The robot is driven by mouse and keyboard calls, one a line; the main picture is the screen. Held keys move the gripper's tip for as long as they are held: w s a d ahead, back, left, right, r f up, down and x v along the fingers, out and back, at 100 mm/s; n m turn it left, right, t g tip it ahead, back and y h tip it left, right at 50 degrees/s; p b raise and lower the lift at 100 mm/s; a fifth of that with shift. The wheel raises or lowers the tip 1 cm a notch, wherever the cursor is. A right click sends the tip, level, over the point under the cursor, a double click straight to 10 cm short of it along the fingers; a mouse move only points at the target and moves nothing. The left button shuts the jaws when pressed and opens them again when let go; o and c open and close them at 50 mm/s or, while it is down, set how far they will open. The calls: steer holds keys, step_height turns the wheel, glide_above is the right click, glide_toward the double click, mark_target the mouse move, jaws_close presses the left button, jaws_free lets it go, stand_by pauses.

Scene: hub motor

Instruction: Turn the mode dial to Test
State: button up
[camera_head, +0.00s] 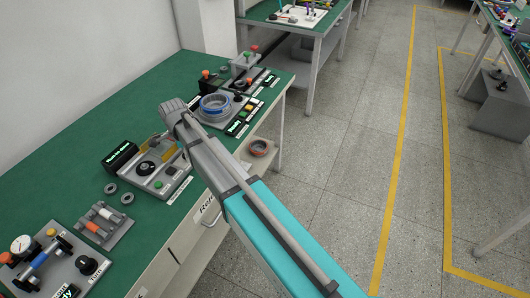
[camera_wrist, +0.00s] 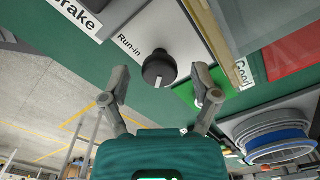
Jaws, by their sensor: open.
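In the wrist view a round black knob (camera_wrist: 159,69) stands on a pale panel beside a "Run-in" label (camera_wrist: 129,46). Its white pointer line points roughly down in the picture. My gripper (camera_wrist: 161,85) is open and empty, with one finger on each side of the knob in the picture; neither finger is seen touching it. In the head view my gripper (camera_head: 172,109) is above the bench, and my arm hides what is below it. A black dial with a white mark (camera_head: 147,168) sits on a grey panel there; I cannot tell whether it is the same knob. No "Test" label is readable.
A hub with a blue ring (camera_head: 214,103) sits on the green bench (camera_head: 105,130), and the wrist view shows a blue ring (camera_wrist: 278,141) at lower right. A "Brake" label (camera_wrist: 76,15) and a "Good" label (camera_wrist: 243,73) flank the knob. Open floor (camera_head: 335,190) lies right of the bench.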

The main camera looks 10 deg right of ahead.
steer(key=shift+r+p, duration=7)
steer(key=shift+r, duration=0.15)
steer(key=s+d+f+n+b, duration=0.2)
steer(key=s+d+n, duration=0.2)
steer(key=d, duration=0.4)
steer(key=s+d+f+n+b, duration=0.2)
steer(key=s+d+n, duration=0.2)
steer(key=d, duration=0.5)
steer(key=s+d+f+n+b, duration=0.2)
steer(key=s+d+n, duration=0.2)
steer(key=d, duration=0.5)
steer(key=shift+s, duration=0.6)
steer(key=shift+f, duration=0.1)
steer(key=shift+s+d+n, duration=1.3)
steer(key=shift+s+d, duration=0.5)
steer(key=shift+s, duration=0.05)
